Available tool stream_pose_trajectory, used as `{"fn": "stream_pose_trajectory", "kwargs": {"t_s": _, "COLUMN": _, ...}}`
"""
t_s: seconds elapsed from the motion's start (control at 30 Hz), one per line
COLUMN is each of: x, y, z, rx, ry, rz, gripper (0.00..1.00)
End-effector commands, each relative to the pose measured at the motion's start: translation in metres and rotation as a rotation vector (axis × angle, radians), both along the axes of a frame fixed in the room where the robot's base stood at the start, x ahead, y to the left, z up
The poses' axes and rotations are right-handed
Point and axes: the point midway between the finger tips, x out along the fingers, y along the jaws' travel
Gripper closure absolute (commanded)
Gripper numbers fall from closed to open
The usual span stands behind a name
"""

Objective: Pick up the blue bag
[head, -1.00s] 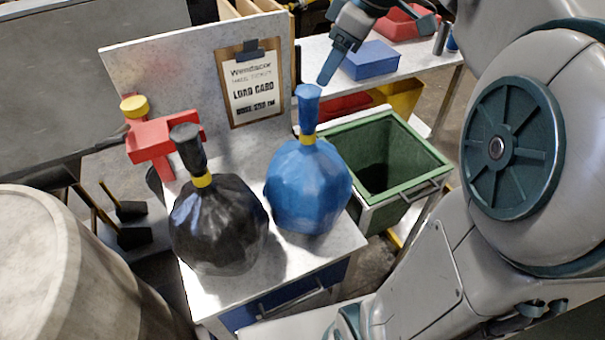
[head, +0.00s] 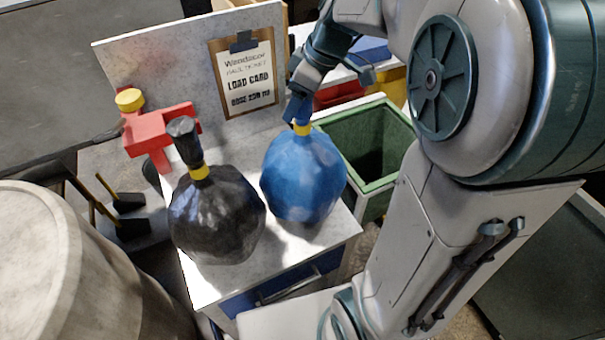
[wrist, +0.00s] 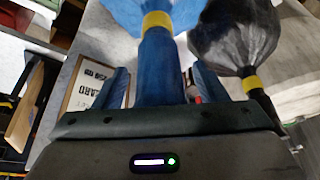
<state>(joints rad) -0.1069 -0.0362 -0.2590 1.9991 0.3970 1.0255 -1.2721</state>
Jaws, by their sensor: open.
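The blue bag (head: 303,178) stands upright on the white-topped cabinet (head: 213,285), with a yellow tie (head: 301,128) around its neck. My gripper (head: 300,108) is at the bag's twisted top, just above the tie, and hides most of that top in the head view. In the wrist view the blue neck (wrist: 160,72) lies between the two fingers of my gripper (wrist: 160,88), which are open with a gap on each side. The bag's body (wrist: 150,8) shows at the top edge of that view.
A black bag (head: 217,215) stands close left of the blue bag and also shows in the wrist view (wrist: 236,38). A clipboard card (head: 247,80) hangs on the panel behind. A red fixture (head: 160,138) stands at the left. A green open bin (head: 368,140) is at the right.

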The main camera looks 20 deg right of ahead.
Motion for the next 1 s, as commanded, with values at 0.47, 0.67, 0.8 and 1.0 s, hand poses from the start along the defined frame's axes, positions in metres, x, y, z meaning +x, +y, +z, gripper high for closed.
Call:
{"fn": "stream_pose_trajectory", "kwargs": {"t_s": 0.47, "x": 0.0, "y": 0.0, "z": 0.0, "rx": -0.001, "ry": -0.001, "rz": 0.0, "gripper": 1.0}}
{"fn": "stream_pose_trajectory", "kwargs": {"t_s": 0.67, "x": 0.0, "y": 0.0, "z": 0.002, "rx": 0.001, "ry": -0.004, "rz": -0.001, "gripper": 1.0}}
{"fn": "stream_pose_trajectory", "kwargs": {"t_s": 0.8, "x": 0.001, "y": 0.0, "z": 0.004, "rx": 0.0, "ry": -0.005, "rz": -0.001, "gripper": 1.0}}
{"fn": "stream_pose_trajectory", "kwargs": {"t_s": 1.0, "x": 0.001, "y": -0.001, "z": 0.016, "rx": 0.0, "ry": -0.006, "rz": -0.001, "gripper": 1.0}}
